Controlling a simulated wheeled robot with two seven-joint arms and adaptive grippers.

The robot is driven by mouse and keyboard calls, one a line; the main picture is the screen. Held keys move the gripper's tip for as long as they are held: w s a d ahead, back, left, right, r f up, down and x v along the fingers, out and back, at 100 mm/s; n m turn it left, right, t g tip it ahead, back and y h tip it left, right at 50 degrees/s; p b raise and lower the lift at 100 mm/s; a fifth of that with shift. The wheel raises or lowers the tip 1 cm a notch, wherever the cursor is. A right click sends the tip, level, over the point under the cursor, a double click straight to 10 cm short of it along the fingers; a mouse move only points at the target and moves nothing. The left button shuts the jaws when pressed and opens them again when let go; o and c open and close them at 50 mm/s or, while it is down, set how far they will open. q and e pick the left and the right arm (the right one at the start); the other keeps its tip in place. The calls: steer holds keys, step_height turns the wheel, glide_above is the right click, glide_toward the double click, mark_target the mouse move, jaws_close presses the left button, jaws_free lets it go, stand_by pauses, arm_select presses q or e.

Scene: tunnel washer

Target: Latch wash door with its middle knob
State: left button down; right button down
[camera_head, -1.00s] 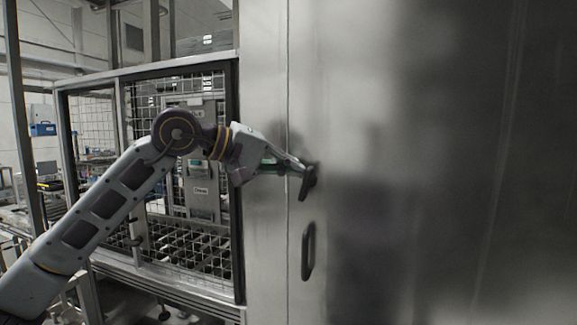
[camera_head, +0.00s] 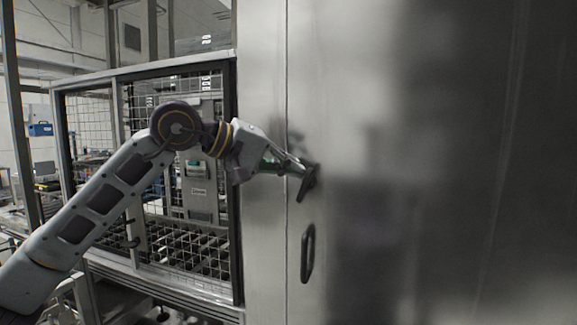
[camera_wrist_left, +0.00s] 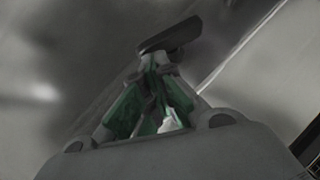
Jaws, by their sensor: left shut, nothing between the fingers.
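The wash door (camera_head: 430,180) is a tall brushed-metal panel filling the right half of the head view, with a vertical seam near its left edge. A small dark knob (camera_head: 308,183) sits on it just right of the seam, tilted from the vertical. My left gripper (camera_head: 303,170) is shut with nothing between its fingers, its tips at the knob. In the left wrist view the fingertips (camera_wrist_left: 158,62) meet right at the dark knob (camera_wrist_left: 170,35); I cannot tell whether they press on it. My right gripper is not in view.
A dark vertical pull handle (camera_head: 308,253) is on the door below the knob. A framed wire-mesh guard (camera_head: 150,180) with machinery behind it stands left of the door. A blue box (camera_head: 40,129) is far back at the left.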

arm_select(q)
steer(key=shift+s+d+r+m+y, duration=0.15)
steer(key=shift+d+m+y, duration=0.25)
steer(key=shift+y, duration=0.2)
stand_by(1.3)
steer(key=shift+s+d+r, duration=0.2)
steer(key=shift+d, duration=0.35)
stand_by(4.0)
steer(key=shift+d+y, duration=0.2)
steer(key=shift+y, duration=0.2)
stand_by(1.1)
